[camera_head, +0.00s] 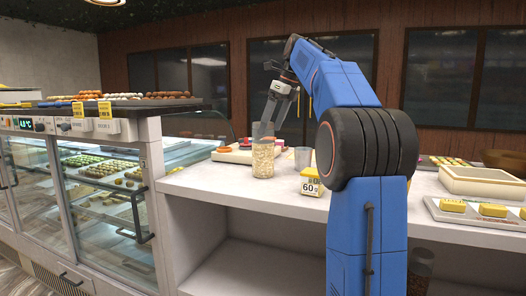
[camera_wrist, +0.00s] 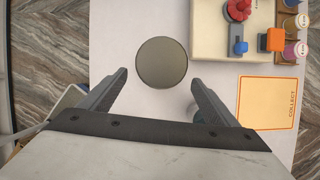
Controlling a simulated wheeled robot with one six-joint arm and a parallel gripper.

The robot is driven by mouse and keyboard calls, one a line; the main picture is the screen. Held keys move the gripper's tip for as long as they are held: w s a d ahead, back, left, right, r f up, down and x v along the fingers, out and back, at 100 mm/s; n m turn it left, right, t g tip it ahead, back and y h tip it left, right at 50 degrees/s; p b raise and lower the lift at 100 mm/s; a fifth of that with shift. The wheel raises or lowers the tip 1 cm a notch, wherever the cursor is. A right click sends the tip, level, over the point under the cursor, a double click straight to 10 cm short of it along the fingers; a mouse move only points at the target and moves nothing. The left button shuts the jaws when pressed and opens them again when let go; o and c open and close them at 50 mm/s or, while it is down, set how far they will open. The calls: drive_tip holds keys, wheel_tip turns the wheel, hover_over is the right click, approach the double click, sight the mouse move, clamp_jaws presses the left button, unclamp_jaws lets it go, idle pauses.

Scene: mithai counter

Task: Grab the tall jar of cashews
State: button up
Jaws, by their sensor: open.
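The tall jar of cashews (camera_head: 263,158) stands upright on the white counter, clear-walled with pale contents in its lower part. In the wrist view the round grey top of a jar (camera_wrist: 161,62) lies just beyond and between my fingertips. My gripper (camera_head: 281,97) is above the jar in the head view, pointing down. In the wrist view my gripper (camera_wrist: 158,80) is open and empty, with one finger on each side below the round top. Neither finger visibly touches it.
A clear cup (camera_head: 302,158) and a yellow price block (camera_head: 311,182) stand right of the jar. A cream board (camera_wrist: 222,40) with red and blue parts and an orange-edged "COLLECT" mat (camera_wrist: 267,103) lie to the right. A glass display case (camera_head: 90,185) stands left.

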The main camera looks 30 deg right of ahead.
sight(263, 144)
drive_tip(key=shift+x, duration=4.15)
drive_tip(key=shift+a, duration=0.1)
drive_tip(key=shift+c, duration=0.6)
drive_tip(key=c, duration=1.5)
